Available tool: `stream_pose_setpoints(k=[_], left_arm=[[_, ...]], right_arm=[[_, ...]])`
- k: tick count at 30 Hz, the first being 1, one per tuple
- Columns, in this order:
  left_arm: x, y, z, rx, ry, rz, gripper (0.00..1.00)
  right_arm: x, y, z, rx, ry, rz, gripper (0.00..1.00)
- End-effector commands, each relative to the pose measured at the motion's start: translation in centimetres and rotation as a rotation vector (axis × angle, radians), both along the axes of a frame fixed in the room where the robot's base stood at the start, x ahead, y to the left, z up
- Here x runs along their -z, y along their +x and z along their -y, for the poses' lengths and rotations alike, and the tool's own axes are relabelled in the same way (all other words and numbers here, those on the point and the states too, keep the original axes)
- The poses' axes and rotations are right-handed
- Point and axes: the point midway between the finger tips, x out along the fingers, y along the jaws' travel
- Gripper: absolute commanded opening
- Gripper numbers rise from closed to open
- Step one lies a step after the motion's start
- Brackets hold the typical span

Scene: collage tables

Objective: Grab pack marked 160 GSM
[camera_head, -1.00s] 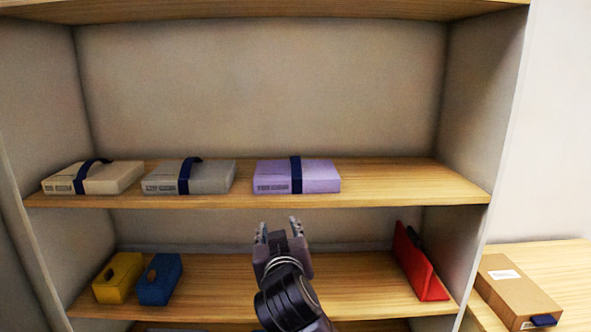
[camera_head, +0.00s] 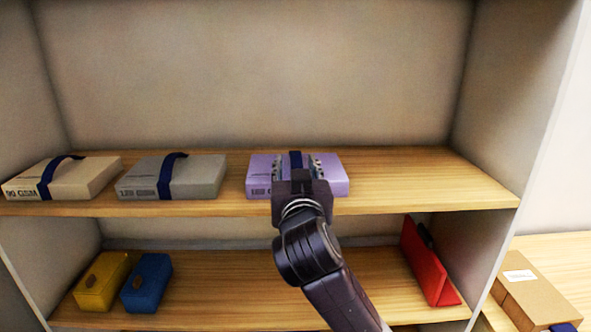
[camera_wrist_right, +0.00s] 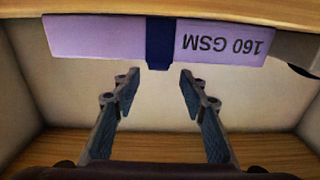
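The purple pack (camera_head: 335,176) with a dark blue strap lies on the upper shelf. In the right wrist view its front (camera_wrist_right: 95,38) reads 160 GSM upside down, and the strap (camera_wrist_right: 159,42) crosses its middle. My right gripper (camera_head: 297,163) is at the pack and hides part of its front and strap in the head view. In the wrist view its two fingers (camera_wrist_right: 158,84) are spread apart, one on each side of the strap's line, with nothing between them. Contact with the pack cannot be told. My left gripper is not in view.
A grey pack (camera_head: 200,178) and a beige pack (camera_head: 85,178), both strapped, lie left on the same shelf (camera_head: 430,185). Yellow (camera_head: 98,285) and blue (camera_head: 148,285) boxes and a red leaning item (camera_head: 428,262) stand below. A cardboard box (camera_head: 540,298) lies at right.

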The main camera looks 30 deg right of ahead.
Motion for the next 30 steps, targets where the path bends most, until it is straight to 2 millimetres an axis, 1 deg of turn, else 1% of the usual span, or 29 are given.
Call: stream_pose_setpoints(k=[1, 3, 7, 10, 12, 15, 18, 28, 29, 30], left_arm=[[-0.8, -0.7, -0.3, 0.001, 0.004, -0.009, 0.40], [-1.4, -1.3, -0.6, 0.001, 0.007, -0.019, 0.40], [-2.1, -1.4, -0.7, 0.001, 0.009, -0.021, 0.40], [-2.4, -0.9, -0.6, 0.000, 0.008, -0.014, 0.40], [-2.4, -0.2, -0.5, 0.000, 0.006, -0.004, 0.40], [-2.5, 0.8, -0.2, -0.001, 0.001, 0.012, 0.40], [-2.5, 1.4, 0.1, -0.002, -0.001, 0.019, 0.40], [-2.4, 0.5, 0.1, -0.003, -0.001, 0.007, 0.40], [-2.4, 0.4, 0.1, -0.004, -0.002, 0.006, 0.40], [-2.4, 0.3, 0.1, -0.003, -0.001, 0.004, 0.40]], right_arm=[[-0.3, 0.5, 0.5, 0.004, -0.003, -0.005, 0.39], [-0.3, 1.4, 1.2, 0.005, -0.004, -0.006, 0.39], [-0.1, 2.9, 2.1, 0.003, -0.002, -0.003, 0.39], [0.0, 3.5, 2.5, 0.003, -0.001, -0.002, 0.39], [0.1, 3.7, 2.6, 0.002, 0.000, -0.001, 0.39], [0.2, 3.8, 2.6, 0.002, 0.001, -0.001, 0.39], [0.2, 3.8, 2.5, 0.002, 0.001, -0.001, 0.39], [0.2, 3.7, 2.5, 0.002, 0.001, -0.001, 0.03], [0.2, 3.7, 2.5, 0.002, 0.001, -0.001, 0.00], [0.2, 3.7, 2.5, 0.002, 0.001, -0.001, 0.00]])
